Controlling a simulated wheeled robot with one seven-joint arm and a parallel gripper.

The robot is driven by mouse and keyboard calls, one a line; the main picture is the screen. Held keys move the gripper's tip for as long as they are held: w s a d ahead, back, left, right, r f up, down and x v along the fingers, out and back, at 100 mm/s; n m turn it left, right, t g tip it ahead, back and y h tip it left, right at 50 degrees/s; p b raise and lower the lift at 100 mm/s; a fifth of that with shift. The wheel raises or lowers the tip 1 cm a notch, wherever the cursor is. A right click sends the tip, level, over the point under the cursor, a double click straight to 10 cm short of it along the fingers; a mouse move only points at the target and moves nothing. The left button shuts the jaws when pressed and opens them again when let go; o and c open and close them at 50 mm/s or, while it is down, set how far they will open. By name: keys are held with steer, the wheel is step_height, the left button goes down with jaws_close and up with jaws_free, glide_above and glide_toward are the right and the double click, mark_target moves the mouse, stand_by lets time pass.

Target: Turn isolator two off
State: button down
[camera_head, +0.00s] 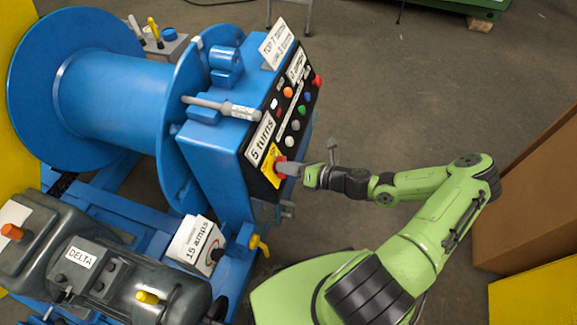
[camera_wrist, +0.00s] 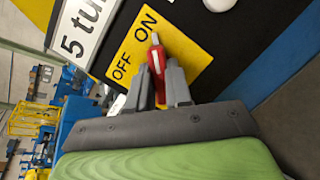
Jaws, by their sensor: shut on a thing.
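A yellow plate (camera_wrist: 188,62) marked OFF and ON carries a red switch handle (camera_wrist: 157,62) in the wrist view. The handle's tip points up between the two words, nearer to ON. My gripper (camera_wrist: 162,88) is shut on the red handle, one grey finger on each side. In the head view the yellow plate (camera_head: 266,159) sits at the lower end of the blue machine's black control panel, and my gripper (camera_head: 287,168) reaches it from the right. My fingers hide most of the handle there. No number for this isolator is readable.
The black panel (camera_head: 284,108) also carries several coloured buttons and a "5 turns" label (camera_head: 261,138). A blue drum (camera_head: 110,90) stands at left. A grey motor marked DELTA (camera_head: 110,270) and a yellow lever (camera_head: 260,245) are below. Brown boxes (camera_head: 530,195) stand at right; floor between is clear.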

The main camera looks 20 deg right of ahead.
steer(key=shift+n, duration=0.3)
steer(key=n+y, duration=0.1)
steer(key=n, duration=0.3)
steer(key=n+g+p, duration=0.1)
steer(key=n, duration=0.4)
steer(key=shift+n+y, duration=0.3)
steer(key=shift+y, duration=0.1)
steer(key=n, duration=0.2)
steer(key=n+g, duration=0.1)
steer(key=n, duration=0.2)
steer(key=shift+g+y, duration=0.3)
steer(key=n+g, duration=0.1)
steer(key=n, duration=0.3)
steer(key=shift+n, duration=0.6)
steer(key=c, duration=1)
jaws_free()
steer(key=shift+a, duration=0.1)
steer(key=shift+c, duration=0.2)
